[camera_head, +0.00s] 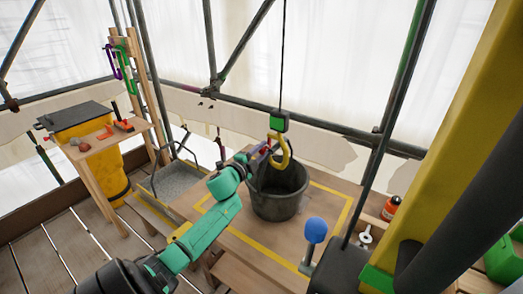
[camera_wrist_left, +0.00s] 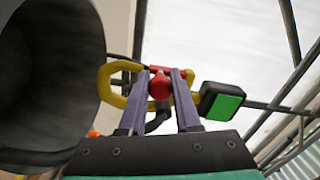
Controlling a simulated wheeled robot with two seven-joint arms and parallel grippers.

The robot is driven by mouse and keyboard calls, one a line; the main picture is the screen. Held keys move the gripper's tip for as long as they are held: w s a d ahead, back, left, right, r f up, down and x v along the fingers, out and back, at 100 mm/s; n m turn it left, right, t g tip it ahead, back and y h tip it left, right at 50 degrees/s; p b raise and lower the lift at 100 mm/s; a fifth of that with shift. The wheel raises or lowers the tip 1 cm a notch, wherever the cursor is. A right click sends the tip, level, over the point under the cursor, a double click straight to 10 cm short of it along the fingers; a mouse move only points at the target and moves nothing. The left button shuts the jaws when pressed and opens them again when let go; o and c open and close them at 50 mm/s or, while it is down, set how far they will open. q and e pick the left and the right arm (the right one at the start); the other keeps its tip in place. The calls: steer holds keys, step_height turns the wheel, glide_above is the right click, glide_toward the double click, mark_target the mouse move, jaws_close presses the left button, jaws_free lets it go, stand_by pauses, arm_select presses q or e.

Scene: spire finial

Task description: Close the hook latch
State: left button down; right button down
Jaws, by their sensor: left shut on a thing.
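The yellow hook (camera_head: 286,158) hangs on a cable below a black and green block (camera_head: 279,121), over the dark bucket's rim. In the left wrist view the hook (camera_wrist_left: 104,80) lies across the picture, with the block (camera_wrist_left: 220,101) to its right. My left gripper (camera_head: 266,149) is at the hook's left side. In the wrist view its two purple fingers (camera_wrist_left: 166,84) are shut on the red latch knob (camera_wrist_left: 160,88). The fingers hide part of the hook, and I cannot tell whether the latch closes the hook's mouth. My right gripper is not in view.
The bucket (camera_head: 279,206) stands below the hook on a wooden platform with yellow lines (camera_head: 262,247). A blue-topped post (camera_head: 315,230) stands in front. A side table (camera_head: 110,142) with tools is at left. Scaffold poles surround the area.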

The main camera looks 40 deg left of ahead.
arm_select(q)
steer(key=c, duration=0.6)
jaws_free()
steer(key=shift+s, duration=0.1)
steer(key=s, duration=0.4)
steer(key=s+d+b, duration=0.1)
steer(key=s, duration=0.4)
steer(key=s+b, duration=0.1)
steer(key=s, duration=0.4)
steer(key=shift+s+d, duration=0.15)
steer(key=shift+d, duration=0.2)
